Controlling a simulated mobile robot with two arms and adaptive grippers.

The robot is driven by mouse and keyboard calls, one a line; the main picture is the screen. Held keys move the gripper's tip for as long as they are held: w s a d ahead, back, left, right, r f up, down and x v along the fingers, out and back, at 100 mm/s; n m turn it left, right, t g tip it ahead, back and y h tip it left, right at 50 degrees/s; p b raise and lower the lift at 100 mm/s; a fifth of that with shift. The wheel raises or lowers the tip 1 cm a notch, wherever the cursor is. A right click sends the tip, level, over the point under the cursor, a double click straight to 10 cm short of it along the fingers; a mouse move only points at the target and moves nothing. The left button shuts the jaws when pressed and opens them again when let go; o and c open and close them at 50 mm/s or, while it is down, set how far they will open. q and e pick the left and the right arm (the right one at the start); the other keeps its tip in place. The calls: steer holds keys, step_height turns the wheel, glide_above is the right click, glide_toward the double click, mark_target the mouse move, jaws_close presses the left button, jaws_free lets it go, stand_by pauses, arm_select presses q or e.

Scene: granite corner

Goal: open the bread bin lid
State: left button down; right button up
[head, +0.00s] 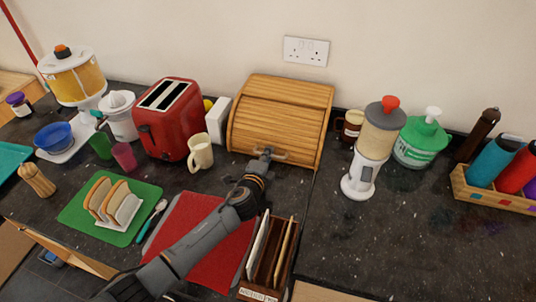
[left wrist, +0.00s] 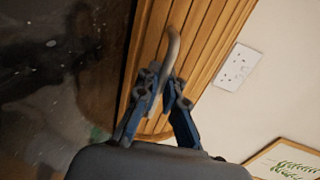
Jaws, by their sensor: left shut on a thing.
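The wooden bread bin (head: 284,92) stands against the wall in the middle of the head view. Its slatted roll lid (head: 270,122) is down over the front. A grey bar handle (head: 283,157) sits low on the lid. My left gripper (head: 262,158) reaches the lid's lower edge and is shut on the handle, partly hiding it. In the left wrist view the two blue fingers of my left gripper (left wrist: 168,86) close around the curved handle (left wrist: 174,46), with the lid slats (left wrist: 150,40) behind. My right gripper is not in view.
A red toaster (head: 170,125) and a cream mug (head: 201,152) stand left of the bin. A letter rack (head: 270,255) is beside my left arm. The right counter front (head: 410,235) is clear.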

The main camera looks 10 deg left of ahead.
mark_target(277, 116)
arm_select(q)
steer(key=shift+w+r+p, duration=0.2)
steer(key=shift+r+p, duration=0.2)
steer(key=shift+r, duration=0.15)
steer(key=shift+w+r+p, duration=0.15)
steer(key=shift+r+p, duration=0.2)
steer(key=shift+r, duration=0.15)
steer(key=r, duration=0.1)
steer(key=w+r+p, duration=0.1)
steer(key=r, duration=0.1)
steer(key=w+r+p, duration=0.1)
steer(key=shift+w+d+r, duration=0.1)
steer(key=shift+d+r, duration=0.05)
steer(key=shift+d, duration=0.15)
steer(key=shift+w+d+r+p, duration=0.1)
steer(key=shift+w+r+p, duration=0.4)
steer(key=shift+w+r, duration=0.2)
steer(key=shift+w+d+r, duration=0.1)
steer(key=shift+w+r, duration=0.25)
steer(key=c, duration=1.5)
jaws_free()
steer(key=shift+s, duration=0.1)
